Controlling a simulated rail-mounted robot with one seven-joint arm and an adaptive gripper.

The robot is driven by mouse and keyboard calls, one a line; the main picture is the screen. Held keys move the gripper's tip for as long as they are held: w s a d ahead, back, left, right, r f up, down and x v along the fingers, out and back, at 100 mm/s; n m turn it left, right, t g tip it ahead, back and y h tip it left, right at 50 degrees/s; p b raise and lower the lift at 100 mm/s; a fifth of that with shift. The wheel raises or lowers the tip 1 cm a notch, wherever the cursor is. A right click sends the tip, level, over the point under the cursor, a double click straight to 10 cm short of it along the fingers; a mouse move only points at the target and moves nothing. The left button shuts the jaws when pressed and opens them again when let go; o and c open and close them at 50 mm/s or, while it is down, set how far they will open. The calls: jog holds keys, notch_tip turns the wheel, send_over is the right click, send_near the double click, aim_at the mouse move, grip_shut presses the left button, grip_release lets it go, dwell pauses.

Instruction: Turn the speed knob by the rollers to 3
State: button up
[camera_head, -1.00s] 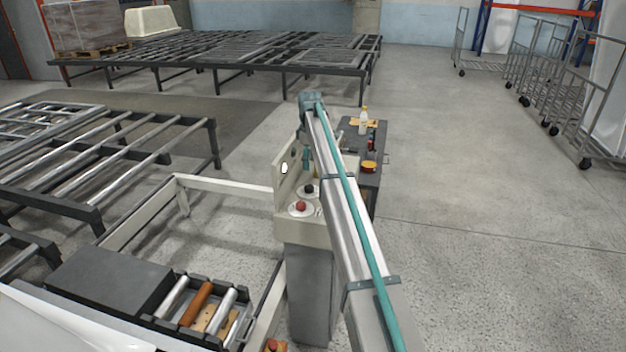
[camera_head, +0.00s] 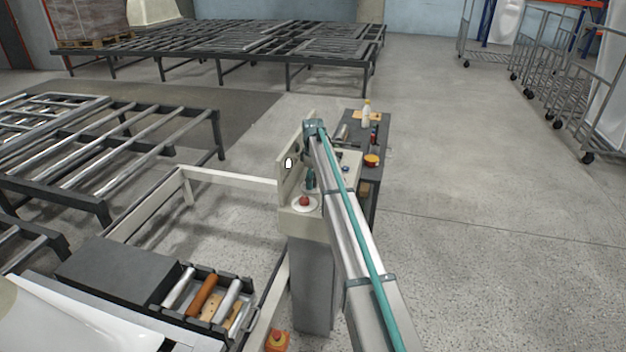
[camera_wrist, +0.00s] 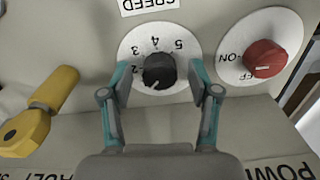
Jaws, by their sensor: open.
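The black speed knob (camera_wrist: 158,71) sits on a white dial (camera_wrist: 137,47) under the SPEED label (camera_wrist: 148,4) in the wrist view. The digits 2, 3, 4 and 5 show around it, upside down. A small pale mark shows near the knob's lower edge; I cannot tell surely which digit the knob points to. My gripper (camera_wrist: 159,82) is open, with one teal finger on each side of the knob; contact is unclear. In the head view my gripper (camera_head: 311,180) is low over the console (camera_head: 304,224) and hides the black knob.
A red ON/OFF knob (camera_wrist: 265,58) is close to the right finger. A yellow handle (camera_wrist: 40,110) is to the left.

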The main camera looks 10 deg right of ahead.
jog(key=c, duration=1.1)
jog(key=shift+c, duration=0.2)
jog(key=shift+m, duration=0.4)
jog(key=m+b, duration=0.2)
jog(key=m, duration=0.1)
jog(key=shift+m, duration=0.3)
jog(key=m+b, duration=0.1)
jog(key=m, duration=0.3)
jog(key=shift+a+m+b, duration=0.1)
jog(key=shift+m+b, duration=0.2)
jog(key=shift+b, duration=0.05)
jog(key=m+b, duration=0.1)
jog(key=m, duration=0.7)
jog(key=shift+a+m+b, duration=0.1)
jog(key=shift+m+b, duration=0.2)
jog(key=shift+b, duration=0.1)
jog(key=shift+r, duration=0.1)
